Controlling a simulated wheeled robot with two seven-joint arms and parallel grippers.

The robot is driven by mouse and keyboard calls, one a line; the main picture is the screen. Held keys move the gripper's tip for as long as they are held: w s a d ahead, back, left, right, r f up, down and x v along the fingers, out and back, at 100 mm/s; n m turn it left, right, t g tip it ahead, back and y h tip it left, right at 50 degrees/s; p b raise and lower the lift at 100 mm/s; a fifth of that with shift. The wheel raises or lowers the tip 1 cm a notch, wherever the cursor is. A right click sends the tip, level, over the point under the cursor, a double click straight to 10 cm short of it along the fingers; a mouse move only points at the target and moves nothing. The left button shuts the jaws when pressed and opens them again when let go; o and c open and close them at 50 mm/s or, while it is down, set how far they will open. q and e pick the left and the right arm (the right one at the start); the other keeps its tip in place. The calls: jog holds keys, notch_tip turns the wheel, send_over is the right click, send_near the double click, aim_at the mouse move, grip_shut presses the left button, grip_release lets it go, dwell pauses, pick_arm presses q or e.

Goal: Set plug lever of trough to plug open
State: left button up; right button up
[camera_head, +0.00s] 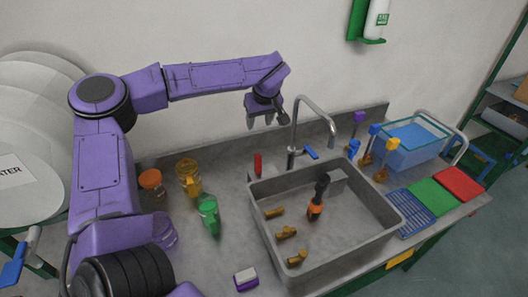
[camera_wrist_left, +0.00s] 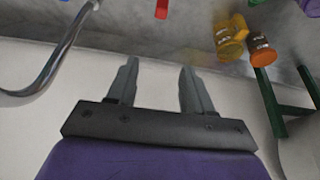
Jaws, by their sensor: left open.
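The trough (camera_head: 385,222) is a grey sink basin set in the counter. A small red lever (camera_head: 257,165) stands upright at its back left corner; I take it to be the plug lever. A red piece, likely the same lever, shows at the top edge of the left wrist view (camera_wrist_left: 162,9). My left gripper (camera_head: 260,121) is open and empty, above and behind the lever, near the wall and left of the faucet (camera_head: 298,125). Its two fingers (camera_wrist_left: 160,66) are apart with nothing between them. The plug itself cannot be made out. My right gripper is not in view.
The faucet has a blue handle (camera_head: 311,153). A black and orange tool (camera_head: 317,200) and several brass fittings (camera_head: 287,232) are in the trough.

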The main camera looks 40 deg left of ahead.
pick_arm(q)
notch_tip(320, 180, down, 3)
jog(key=w+b, duration=0.1)
jog(key=b, duration=0.9)
send_over(258, 156)
jog(key=s+d, duration=0.1)
jog(key=d, duration=0.1)
notch_tip(258, 156, down, 8)
jog(key=p+x, duration=0.1)
jog(key=x, duration=0.8)
jog(key=shift+f, duration=0.35)
grip_shut()
